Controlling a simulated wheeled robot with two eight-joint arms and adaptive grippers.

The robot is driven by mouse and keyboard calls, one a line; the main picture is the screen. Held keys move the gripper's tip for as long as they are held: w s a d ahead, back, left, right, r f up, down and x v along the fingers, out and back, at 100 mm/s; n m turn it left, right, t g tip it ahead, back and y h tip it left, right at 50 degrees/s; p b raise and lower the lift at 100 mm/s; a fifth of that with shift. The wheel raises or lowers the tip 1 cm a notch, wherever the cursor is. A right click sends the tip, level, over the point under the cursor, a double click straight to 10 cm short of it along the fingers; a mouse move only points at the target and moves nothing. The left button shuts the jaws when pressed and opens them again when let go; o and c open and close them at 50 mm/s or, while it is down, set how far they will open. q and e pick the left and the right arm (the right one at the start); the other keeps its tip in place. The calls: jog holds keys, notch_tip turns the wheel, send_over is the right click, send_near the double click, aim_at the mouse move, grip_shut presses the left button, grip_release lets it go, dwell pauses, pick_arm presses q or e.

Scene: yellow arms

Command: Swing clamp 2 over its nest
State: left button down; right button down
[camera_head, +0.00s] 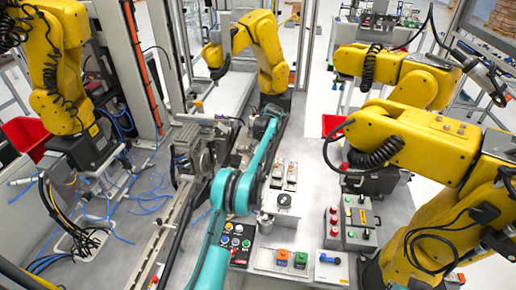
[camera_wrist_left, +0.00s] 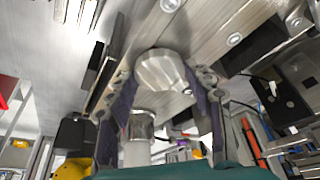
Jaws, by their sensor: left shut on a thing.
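My left arm comes up from the lower edge in the head view, and its gripper (camera_head: 270,112) is at the far end, small and partly hidden. In the left wrist view, the gripper's two dark fingers (camera_wrist_left: 160,82) are shut on a round metal knob (camera_wrist_left: 162,68), one finger on each side. A second, smaller metal cylinder (camera_wrist_left: 141,126) shows below it between the fingers. I cannot tell from the markings whether the knob belongs to clamp 2. Small metal fixtures (camera_head: 291,172) stand right of my arm; I cannot make out which is the nest. My right gripper is not in view.
Yellow robot arms stand around the bench, two of them (camera_head: 420,140) close on the right. A metal rail (camera_head: 170,235) runs along the left.

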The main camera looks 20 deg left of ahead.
pick_arm(q)
jog(key=c, duration=0.8)
grip_release()
jog(key=shift+c, duration=0.2)
jog(key=shift+o, duration=1.1)
jog(key=shift+w, duration=0.15)
jog(key=v, duration=1.2)
